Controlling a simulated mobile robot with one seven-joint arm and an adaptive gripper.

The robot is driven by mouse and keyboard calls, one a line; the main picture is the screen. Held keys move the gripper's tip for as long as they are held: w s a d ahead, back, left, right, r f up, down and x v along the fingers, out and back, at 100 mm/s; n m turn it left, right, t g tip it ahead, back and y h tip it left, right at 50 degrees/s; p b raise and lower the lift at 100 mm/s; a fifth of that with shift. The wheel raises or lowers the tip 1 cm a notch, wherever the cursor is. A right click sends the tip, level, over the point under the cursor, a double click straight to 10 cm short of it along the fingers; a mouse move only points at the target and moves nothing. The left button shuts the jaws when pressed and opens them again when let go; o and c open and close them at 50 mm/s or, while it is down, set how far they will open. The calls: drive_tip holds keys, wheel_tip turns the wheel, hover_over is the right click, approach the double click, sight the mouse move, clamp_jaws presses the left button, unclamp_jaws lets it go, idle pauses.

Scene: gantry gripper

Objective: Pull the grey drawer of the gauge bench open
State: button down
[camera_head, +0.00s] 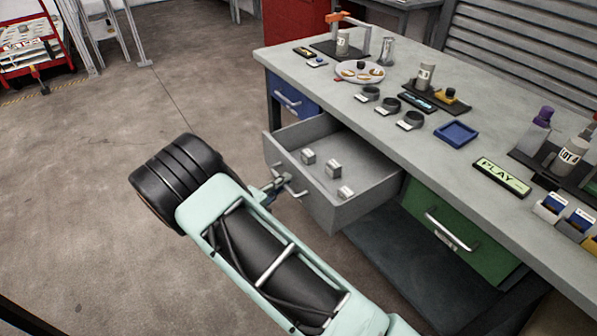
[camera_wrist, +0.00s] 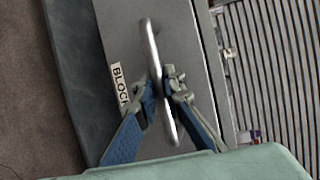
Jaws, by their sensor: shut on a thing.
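The grey drawer (camera_head: 352,210) of the gauge bench (camera_head: 470,140) stands well out from the bench front in the head view, with several small grey blocks (camera_head: 333,169) inside. Its front, with a label that reads BLOCK, shows in the wrist view (camera_wrist: 185,45). My gripper (camera_head: 275,187) is at the drawer's front. In the wrist view my gripper (camera_wrist: 163,88) has its two blue-padded fingers closed on either side of the bar handle (camera_wrist: 152,50). Part of the handle is hidden between the fingers.
A blue drawer (camera_head: 290,96) and a green drawer (camera_head: 455,232) flank the grey one, both shut.

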drive_tip(key=shift+s+a, duration=0.6)
drive_tip(key=shift+a, duration=0.25)
drive_tip(key=c, duration=2.3)
unclamp_jaws()
drive_tip(key=v, duration=1.2)
drive_tip(key=shift+r, duration=0.1)
